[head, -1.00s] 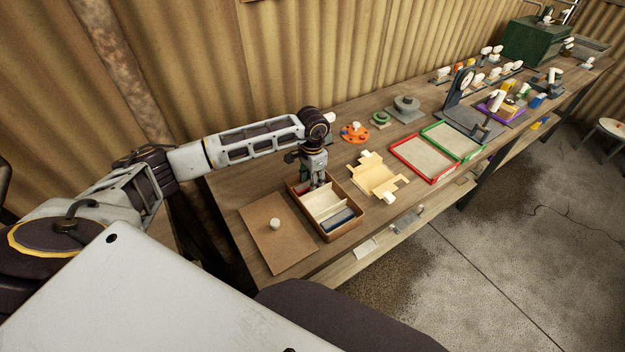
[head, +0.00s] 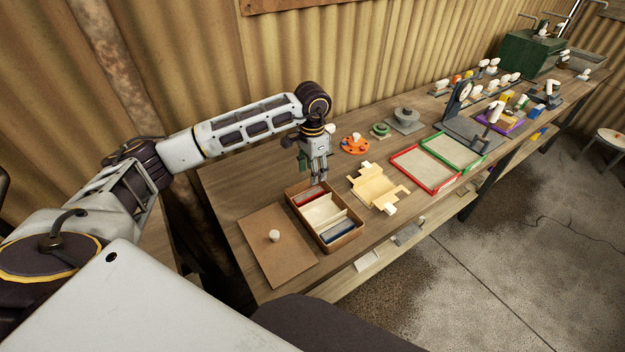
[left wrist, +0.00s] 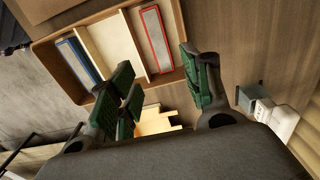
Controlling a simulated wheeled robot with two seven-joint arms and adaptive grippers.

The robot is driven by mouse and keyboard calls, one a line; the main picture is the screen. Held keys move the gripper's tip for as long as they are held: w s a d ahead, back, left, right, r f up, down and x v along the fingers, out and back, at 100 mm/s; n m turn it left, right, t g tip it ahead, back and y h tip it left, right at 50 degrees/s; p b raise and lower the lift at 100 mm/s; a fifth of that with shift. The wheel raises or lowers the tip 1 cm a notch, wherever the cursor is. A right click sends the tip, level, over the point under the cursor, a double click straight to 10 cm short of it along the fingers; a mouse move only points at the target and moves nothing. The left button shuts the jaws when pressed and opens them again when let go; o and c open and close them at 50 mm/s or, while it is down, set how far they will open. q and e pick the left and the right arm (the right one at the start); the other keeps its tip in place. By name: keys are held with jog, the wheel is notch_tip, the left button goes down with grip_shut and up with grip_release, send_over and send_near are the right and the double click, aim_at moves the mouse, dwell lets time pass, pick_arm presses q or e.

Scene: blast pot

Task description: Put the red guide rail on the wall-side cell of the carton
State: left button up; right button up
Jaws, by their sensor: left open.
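The carton (head: 347,241) is an open brown box with three cells on the bench. The red guide rail (head: 308,196) lies flat in its wall-side cell; in the left wrist view it is a grey strip with a red border (left wrist: 156,40). The middle cell looks empty and pale. A blue rail (head: 338,231) lies in the cell farthest from the wall, also seen in the left wrist view (left wrist: 76,60). My left gripper (head: 319,181) is open and empty, above the wall-side end of the carton and apart from the rail. My right gripper is out of view.
A brown lid (head: 268,262) with a pale knob lies left of the carton. A yellow folded piece (head: 375,190) lies close on its right, then a red-rimmed tray (head: 408,172) and a green-rimmed tray (head: 466,157). The corrugated wall stands behind the bench.

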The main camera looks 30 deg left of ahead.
pick_arm(q)
jog(key=shift+r, duration=1.3)
jog(key=shift+s+a, duration=0.1)
jog(key=shift+a, duration=0.05)
